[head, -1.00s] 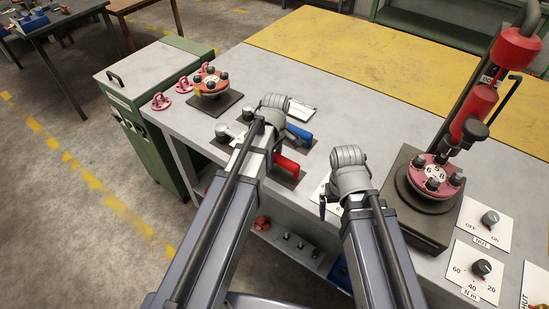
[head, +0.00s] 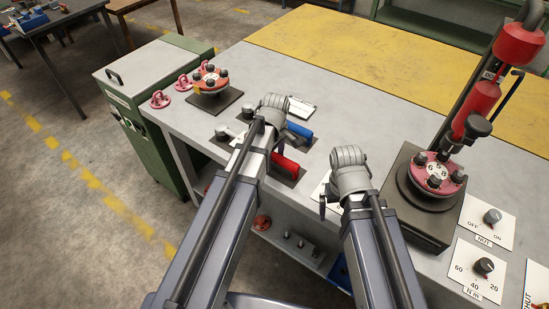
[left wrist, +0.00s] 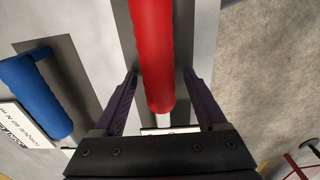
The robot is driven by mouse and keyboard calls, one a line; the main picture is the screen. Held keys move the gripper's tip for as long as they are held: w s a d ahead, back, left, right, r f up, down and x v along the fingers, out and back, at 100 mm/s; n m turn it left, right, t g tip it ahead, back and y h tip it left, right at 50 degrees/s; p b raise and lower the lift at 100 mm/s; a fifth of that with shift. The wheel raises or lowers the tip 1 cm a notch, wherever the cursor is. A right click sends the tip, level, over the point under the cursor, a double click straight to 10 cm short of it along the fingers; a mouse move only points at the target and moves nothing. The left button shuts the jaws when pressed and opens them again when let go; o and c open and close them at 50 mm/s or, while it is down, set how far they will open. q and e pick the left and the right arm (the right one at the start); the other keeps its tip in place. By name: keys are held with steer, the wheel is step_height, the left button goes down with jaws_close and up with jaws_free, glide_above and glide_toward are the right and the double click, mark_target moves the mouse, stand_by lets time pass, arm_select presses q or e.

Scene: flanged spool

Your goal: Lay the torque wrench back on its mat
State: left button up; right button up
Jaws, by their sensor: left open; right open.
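Two wrenches lie at the bench's front left, one with a red handle (head: 286,166) and one with a blue handle (head: 299,131). Each is over its own dark mat; the red one's mat (head: 299,174) shows beside its handle. In the left wrist view the red handle (left wrist: 152,50) runs between the spread fingers of my left gripper (left wrist: 160,74), with gaps on both sides. The blue handle (left wrist: 35,95) is to the left. My left gripper (head: 280,146) hides part of the wrenches in the head view. My right gripper (head: 333,203) is open and empty near the bench's front edge.
A flanged spool (head: 437,175) sits on a dark stand at the right, beside a tall red tool (head: 483,95). Another red flange (head: 209,81) is on a dark plate at the back left. Knob panels (head: 484,266) lie at the right. The bench middle is clear.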

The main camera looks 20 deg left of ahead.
arm_select(q)
steer(key=shift+r, duration=0.1)
step_height(320, 180, up, 8)
steer(key=p, duration=0.8)
arm_select(e)
step_height(320, 180, up, 8)
arm_select(q)
steer(key=shift+f, duration=0.25)
arm_select(e)
steer(key=shift+f, duration=0.2)
arm_select(q)
step_height(320, 180, down, 8)
steer(key=b, duration=0.8)
arm_select(e)
step_height(320, 180, down, 8)
steer(key=shift+r, duration=0.1)
arm_select(q)
steer(key=shift+r, duration=0.3)
arm_select(e)
steer(key=shift+r, duration=0.2)
